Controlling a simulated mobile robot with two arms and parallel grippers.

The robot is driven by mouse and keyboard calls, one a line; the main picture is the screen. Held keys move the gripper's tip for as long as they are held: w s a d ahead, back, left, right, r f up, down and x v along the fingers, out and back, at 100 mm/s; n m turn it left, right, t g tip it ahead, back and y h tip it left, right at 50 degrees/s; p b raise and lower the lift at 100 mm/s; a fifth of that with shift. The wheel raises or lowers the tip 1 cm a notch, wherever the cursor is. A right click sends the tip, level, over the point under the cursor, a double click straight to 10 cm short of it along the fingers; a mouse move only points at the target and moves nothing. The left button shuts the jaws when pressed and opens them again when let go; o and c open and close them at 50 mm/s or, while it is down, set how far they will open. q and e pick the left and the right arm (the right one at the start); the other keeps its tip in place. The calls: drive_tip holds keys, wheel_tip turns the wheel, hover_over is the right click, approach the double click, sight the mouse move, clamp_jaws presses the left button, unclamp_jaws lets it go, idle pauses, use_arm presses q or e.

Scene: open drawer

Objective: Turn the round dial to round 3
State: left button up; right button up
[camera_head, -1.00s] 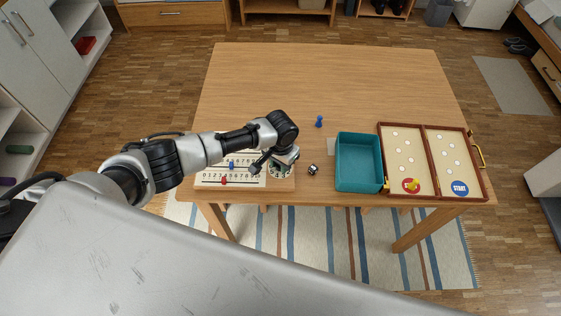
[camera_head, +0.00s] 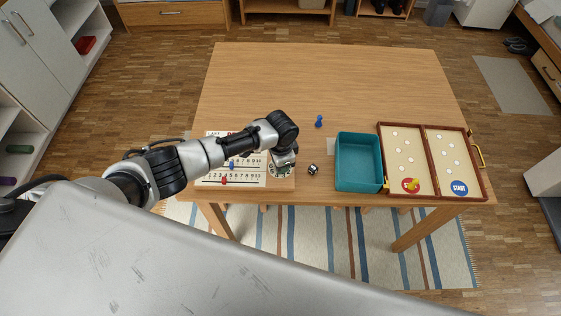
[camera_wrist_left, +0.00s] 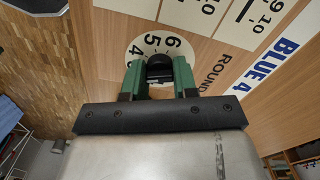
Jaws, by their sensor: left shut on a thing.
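The round dial (camera_head: 280,172) is at the right end of the score board (camera_head: 232,180), near the table's front edge. In the left wrist view the white dial (camera_wrist_left: 152,40) shows the numbers 4, 5 and 6 past the fingers; its other numbers are hidden. A black knob (camera_wrist_left: 160,66) stands at its middle. My left gripper (camera_wrist_left: 160,74) has its green fingers shut on either side of this knob. In the head view my left gripper (camera_head: 283,158) points down over the dial and partly covers it. The word ROUND is printed on the board beside the dial. My right gripper is out of view.
A die (camera_head: 313,169) and a blue pawn (camera_head: 319,121) stand right of the dial. Further right are a teal tray (camera_head: 359,187) and an open game case (camera_head: 431,129). The board's red peg (camera_head: 224,180) and blue peg (camera_head: 232,165) are left of the dial. The table's back is clear.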

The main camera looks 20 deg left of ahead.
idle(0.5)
use_arm(q)
drive_tip(key=o, duration=0.9)
wheel_tip(320, 180, up, 11)
drive_tip(key=shift+f, duration=0.1)
